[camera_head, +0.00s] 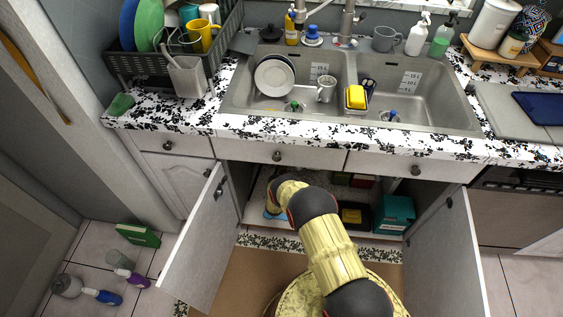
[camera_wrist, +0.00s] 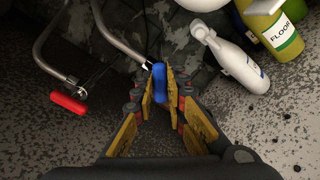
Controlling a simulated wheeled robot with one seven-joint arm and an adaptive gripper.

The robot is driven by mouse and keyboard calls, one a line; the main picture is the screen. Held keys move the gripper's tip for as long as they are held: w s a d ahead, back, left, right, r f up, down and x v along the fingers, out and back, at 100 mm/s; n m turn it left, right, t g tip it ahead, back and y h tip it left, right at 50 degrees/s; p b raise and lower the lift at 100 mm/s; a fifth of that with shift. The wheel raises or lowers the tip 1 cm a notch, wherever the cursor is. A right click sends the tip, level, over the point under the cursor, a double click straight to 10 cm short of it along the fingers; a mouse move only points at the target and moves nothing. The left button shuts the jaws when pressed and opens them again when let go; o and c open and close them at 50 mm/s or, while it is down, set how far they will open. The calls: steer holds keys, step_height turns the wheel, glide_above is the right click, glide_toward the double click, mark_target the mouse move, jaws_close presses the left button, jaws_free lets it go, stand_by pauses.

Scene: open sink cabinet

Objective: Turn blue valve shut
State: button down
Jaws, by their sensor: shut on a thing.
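The blue valve handle (camera_wrist: 160,82) shows in the wrist view at the end of a metal pipe, near the middle. My gripper (camera_wrist: 162,90) has its two yellow-and-grey fingers on either side of the blue handle and is shut on it. The handle's lower part is partly hidden between the fingers. In the head view my arm reaches into the open cabinet under the sink, and the gripper and valve are hidden there.
A red valve handle (camera_wrist: 67,104) on another pipe is at the left. A white spray bottle (camera_wrist: 232,60) and a yellow bottle (camera_wrist: 270,28) stand to the right. The left door (camera_head: 200,240) and right door (camera_head: 448,255) are open. A teal box (camera_head: 394,214) is inside.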

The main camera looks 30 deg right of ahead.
steer(key=shift+d+f+m, duration=0.1)
steer(key=shift+m, duration=1.75)
steer(key=shift+f+m, duration=0.1)
steer(key=shift+m, duration=1.75)
steer(key=c, duration=1.8)
jaws_free()
steer(key=shift+s, duration=0.1)
steer(key=v, duration=1.2)
